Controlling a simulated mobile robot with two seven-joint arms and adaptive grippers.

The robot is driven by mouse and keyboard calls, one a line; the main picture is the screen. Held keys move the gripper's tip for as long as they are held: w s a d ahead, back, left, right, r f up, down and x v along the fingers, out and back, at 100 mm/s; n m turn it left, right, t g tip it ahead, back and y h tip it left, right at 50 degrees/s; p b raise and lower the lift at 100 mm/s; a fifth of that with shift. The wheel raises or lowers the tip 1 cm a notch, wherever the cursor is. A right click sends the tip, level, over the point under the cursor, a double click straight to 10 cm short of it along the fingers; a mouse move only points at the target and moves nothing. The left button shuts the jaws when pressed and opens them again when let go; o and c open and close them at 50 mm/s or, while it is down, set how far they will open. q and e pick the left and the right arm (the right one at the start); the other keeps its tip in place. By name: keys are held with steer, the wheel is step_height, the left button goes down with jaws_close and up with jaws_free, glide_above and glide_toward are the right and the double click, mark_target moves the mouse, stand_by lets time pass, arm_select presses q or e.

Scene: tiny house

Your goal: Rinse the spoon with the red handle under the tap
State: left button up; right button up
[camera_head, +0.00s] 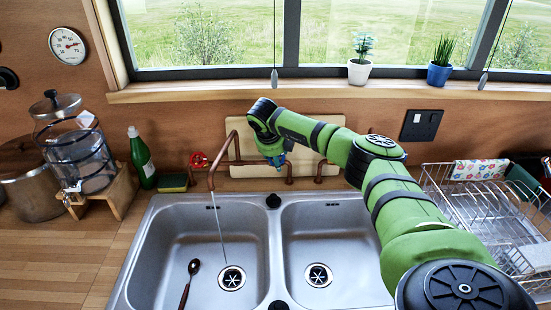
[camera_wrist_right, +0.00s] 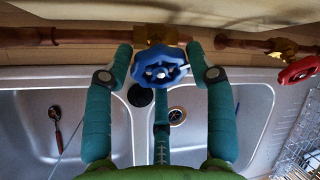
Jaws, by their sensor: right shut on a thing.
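The spoon with the red handle (camera_head: 185,288) lies in the left basin (camera_head: 168,235), bowl toward the back. It also shows in the right wrist view (camera_wrist_right: 58,126). The copper tap (camera_head: 211,182) hangs over this basin. A thin water stream (camera_head: 219,225) falls from it to near the drain, right of the spoon and apart from it. My right gripper (camera_head: 280,158) is at the pipe behind the sink. In the right wrist view its teal fingers (camera_wrist_right: 164,70) are shut on a blue valve wheel (camera_wrist_right: 158,65). My left gripper is not in view.
A red valve (camera_head: 199,160) sits on the pipe at left; another red valve (camera_wrist_right: 300,71) is at right in the wrist view. A green bottle (camera_head: 142,158) and sponge (camera_head: 173,182) stand left. A dish rack (camera_head: 475,205) is right. The right basin (camera_head: 325,235) is empty.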

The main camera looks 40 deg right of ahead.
steer(key=shift+s+f+n+h, duration=0.15)
steer(key=shift+f+n, duration=0.05)
steer(key=shift+n, duration=0.35)
steer(key=shift+s+f+n+h, duration=0.1)
steer(key=shift+f+n+h, duration=0.1)
steer(key=shift+n, duration=0.35)
steer(key=o, duration=1.1)
steer(key=shift+d+r, duration=0.1)
steer(key=shift+o, duration=0.2)
steer(key=shift+r, duration=0.1)
